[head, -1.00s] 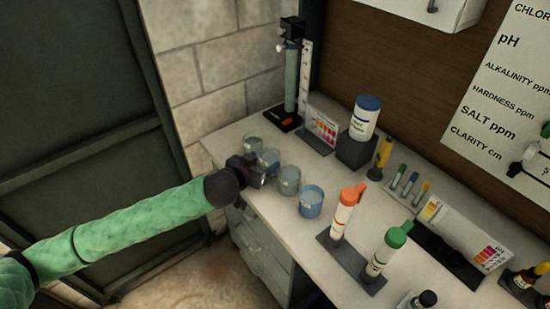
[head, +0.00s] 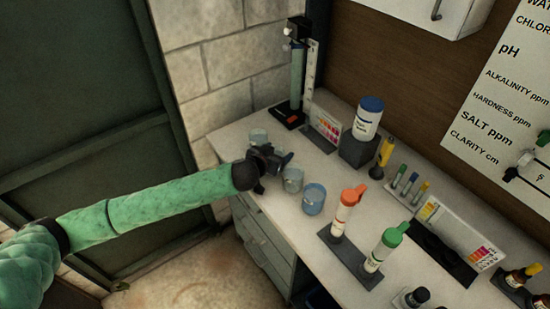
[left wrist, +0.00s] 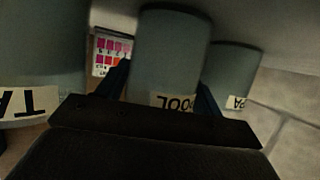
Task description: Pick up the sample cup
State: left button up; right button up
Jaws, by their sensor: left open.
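My left gripper (head: 274,160) is open over the near edge of the counter, at the row of sample cups. In the left wrist view, upside down, its dark fingers (left wrist: 163,95) stand either side of a grey-blue cup labelled POOL (left wrist: 170,55). I cannot tell if they touch it. In the head view my gripper hides most of that cup. A cup whose label partly reads TA (left wrist: 40,60) and one partly reading PA (left wrist: 232,70) flank it. In the head view, cups show behind my gripper (head: 258,137), in front of it (head: 293,180), and nearer still (head: 314,199).
Orange-capped (head: 347,212) and green-capped (head: 384,250) bottles stand nearer on the counter (head: 240,125). A blue-lidded jar (head: 368,118) on a dark block, a colour chart (head: 326,126) and a ruler stand (head: 297,75) are behind. A block wall (head: 225,65) is at left.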

pick_arm(q)
jog(key=shift+w+d+f, duration=0.1)
jog(key=shift+w+f, duration=0.05)
jog(key=shift+c, duration=0.5)
jog(key=c, duration=0.7)
jog(key=shift+c, duration=0.2)
